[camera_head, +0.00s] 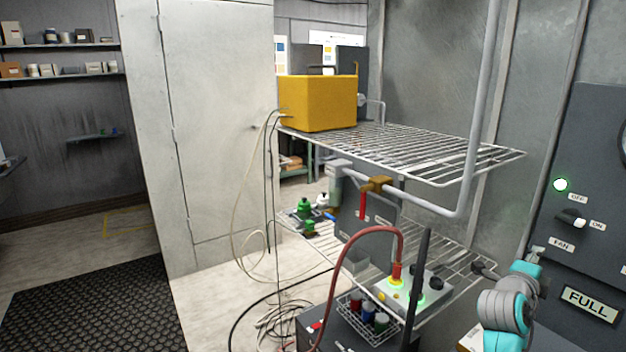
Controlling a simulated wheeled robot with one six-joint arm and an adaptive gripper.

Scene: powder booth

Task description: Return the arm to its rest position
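My arm, with teal and grey joints, shows at the lower right, in front of the grey control panel (585,215) and beside the lower wire shelf (455,290). It is bent, and its lower part runs out of the bottom of the picture.
An upper wire rack (420,150) carries a yellow box (318,103). Below are a control box (415,292) with lit buttons, a red hose (370,232) and a wire basket (368,325) of small containers. Cables (275,320) lie on the floor. The black mat (95,295) is clear.

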